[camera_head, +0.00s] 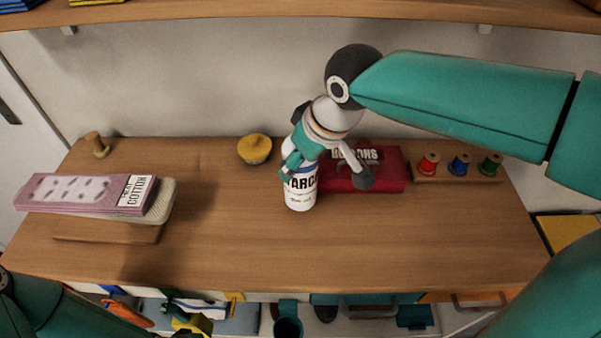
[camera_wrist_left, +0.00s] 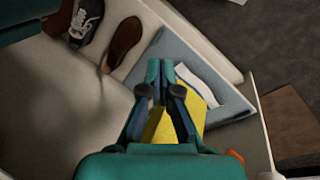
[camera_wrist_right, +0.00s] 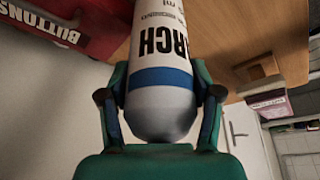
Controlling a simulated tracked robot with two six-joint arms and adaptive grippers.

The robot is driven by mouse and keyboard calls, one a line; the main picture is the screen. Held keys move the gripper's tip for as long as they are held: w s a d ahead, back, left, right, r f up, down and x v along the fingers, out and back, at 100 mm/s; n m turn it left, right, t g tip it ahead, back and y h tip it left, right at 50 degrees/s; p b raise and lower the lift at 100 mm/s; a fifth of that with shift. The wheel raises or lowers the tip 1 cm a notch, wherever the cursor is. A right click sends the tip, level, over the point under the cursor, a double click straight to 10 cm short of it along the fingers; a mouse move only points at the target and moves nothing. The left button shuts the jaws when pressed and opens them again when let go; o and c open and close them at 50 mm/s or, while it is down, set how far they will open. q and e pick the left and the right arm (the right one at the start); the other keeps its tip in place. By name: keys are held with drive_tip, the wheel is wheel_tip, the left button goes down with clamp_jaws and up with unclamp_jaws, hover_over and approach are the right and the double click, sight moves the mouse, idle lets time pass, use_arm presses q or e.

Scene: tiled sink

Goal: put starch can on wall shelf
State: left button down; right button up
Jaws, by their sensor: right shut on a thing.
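The starch can (camera_head: 300,192) is white with black letters and a blue band, and looks close to upright over the middle of the wooden table. My right gripper (camera_head: 328,175) comes from above and is shut on its upper part. The right wrist view shows the can (camera_wrist_right: 163,75) between both fingers (camera_wrist_right: 162,100). I cannot tell whether its base touches the tabletop. The wall shelf (camera_head: 300,14) runs along the top of the head view; only its front part shows. My left gripper (camera_wrist_left: 160,75) is low at the front left, its fingertips together, with no can in it.
A red buttons box (camera_head: 385,177) is just right of the can, with a spool rack (camera_head: 455,179) beyond. A yellow-topped pincushion (camera_head: 255,149) stands behind left. A pink cotton package (camera_head: 85,193) lies on the left. Shoes (camera_wrist_left: 125,42) lie below. The front table middle is clear.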

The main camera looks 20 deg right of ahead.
sight(300, 193)
drive_tip(key=shift+f, duration=1.75)
drive_tip(key=shift+f+b, duration=0.15)
drive_tip(key=shift+b, duration=0.15)
drive_tip(key=o, duration=1.5)
drive_tip(key=shift+s, duration=0.1)
drive_tip(key=shift+o, duration=0.2)
